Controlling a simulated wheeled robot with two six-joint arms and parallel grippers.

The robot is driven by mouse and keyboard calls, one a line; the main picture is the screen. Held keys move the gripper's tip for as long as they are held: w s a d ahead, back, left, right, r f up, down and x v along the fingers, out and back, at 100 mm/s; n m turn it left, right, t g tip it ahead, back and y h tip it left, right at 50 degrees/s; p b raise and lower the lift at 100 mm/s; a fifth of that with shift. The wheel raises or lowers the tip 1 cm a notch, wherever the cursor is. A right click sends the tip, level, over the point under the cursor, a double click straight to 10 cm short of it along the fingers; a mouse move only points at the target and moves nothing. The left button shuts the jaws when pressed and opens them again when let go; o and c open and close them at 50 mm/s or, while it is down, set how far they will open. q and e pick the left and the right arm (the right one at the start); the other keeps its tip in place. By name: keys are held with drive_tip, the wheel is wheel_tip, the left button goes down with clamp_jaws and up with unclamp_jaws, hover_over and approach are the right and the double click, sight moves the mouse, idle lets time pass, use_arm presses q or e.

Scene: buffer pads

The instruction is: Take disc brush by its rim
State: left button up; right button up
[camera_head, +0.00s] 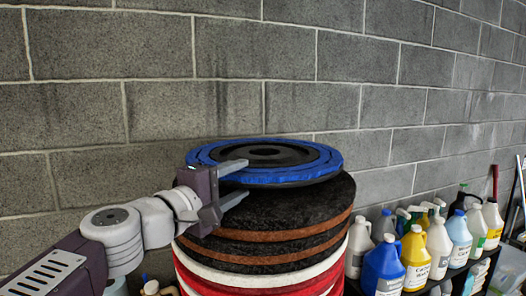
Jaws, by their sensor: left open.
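The disc brush (308,173) is a round disc with a blue outer ring and a black centre. It lies flat on top of a stack of round pads. My left gripper (234,183) comes in from the left and is open at the disc's near left rim. One finger overlaps the blue rim in the picture, and the other is lower, in front of the black pad below. I cannot tell whether the fingers touch the rim. My right gripper is not in view.
The stack has black and brown pads (290,222) above red and white ones (262,283). Several bottles stand on the right, among them a blue jug (383,268) and a yellow jug (415,258). A grey block wall (260,50) rises behind.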

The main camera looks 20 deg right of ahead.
use_arm(q)
drive_tip(key=shift+w+d, duration=0.25)
drive_tip(key=shift+d, duration=0.15)
drive_tip(key=shift+a, duration=0.1)
clamp_jaws()
drive_tip(key=shift+f, duration=0.1)
idle(0.8)
